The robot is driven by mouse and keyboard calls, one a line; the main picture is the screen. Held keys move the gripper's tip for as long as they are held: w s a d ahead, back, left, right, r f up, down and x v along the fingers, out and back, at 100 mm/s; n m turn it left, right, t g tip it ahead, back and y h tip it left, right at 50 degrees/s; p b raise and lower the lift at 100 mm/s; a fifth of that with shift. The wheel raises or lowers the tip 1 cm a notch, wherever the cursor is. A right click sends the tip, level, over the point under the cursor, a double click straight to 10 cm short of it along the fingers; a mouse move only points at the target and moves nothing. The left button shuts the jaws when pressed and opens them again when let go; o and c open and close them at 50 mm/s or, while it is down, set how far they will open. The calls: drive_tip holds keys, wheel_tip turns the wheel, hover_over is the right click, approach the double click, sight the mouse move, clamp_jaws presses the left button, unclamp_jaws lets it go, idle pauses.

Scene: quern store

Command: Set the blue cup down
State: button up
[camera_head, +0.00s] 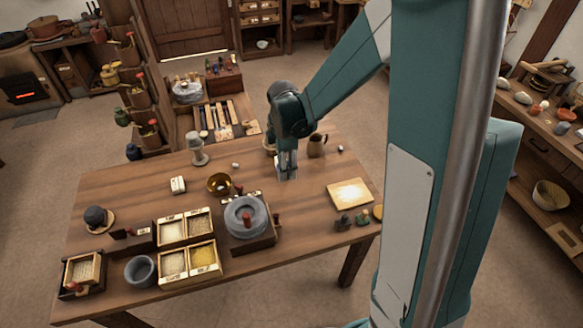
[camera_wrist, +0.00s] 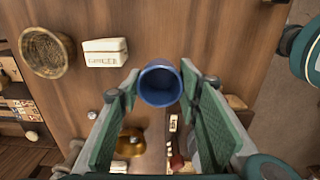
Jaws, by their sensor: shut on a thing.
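The blue cup (camera_wrist: 160,85) is between the fingertips of my gripper (camera_wrist: 160,78) in the wrist view, its round opening facing the camera. My gripper is shut on it. In the head view my gripper (camera_head: 287,172) points down over the back middle of the wooden table (camera_head: 130,190). The cup is hard to make out there, largely hidden by the fingers. I cannot tell whether its base touches the table.
A brown mug (camera_head: 318,146) stands close to the right of my gripper. A brass bowl (camera_head: 219,184) and a stone quern (camera_head: 246,220) lie to the front left. A pale board (camera_head: 350,193) is at right. Bare wood lies between the gripper and the board.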

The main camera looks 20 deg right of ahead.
drive_tip(key=w+d, duration=0.2)
drive_tip(key=d, duration=0.9)
drive_tip(key=w+d+p, duration=0.1)
drive_tip(key=w+d, duration=0.1)
drive_tip(key=d, duration=0.9)
drive_tip(key=shift+w+r, duration=0.15)
drive_tip(key=shift+w, duration=0.1)
drive_tip(key=b, duration=0.1)
hover_over(332, 170)
drive_tip(key=shift+d+f, duration=0.1)
drive_tip(key=shift+f, duration=3.05)
drive_tip(key=shift+f+b, duration=0.5)
drive_tip(key=shift+f, duration=1.35)
drive_tip(key=shift+f, duration=0.2)
drive_tip(key=o, duration=0.9)
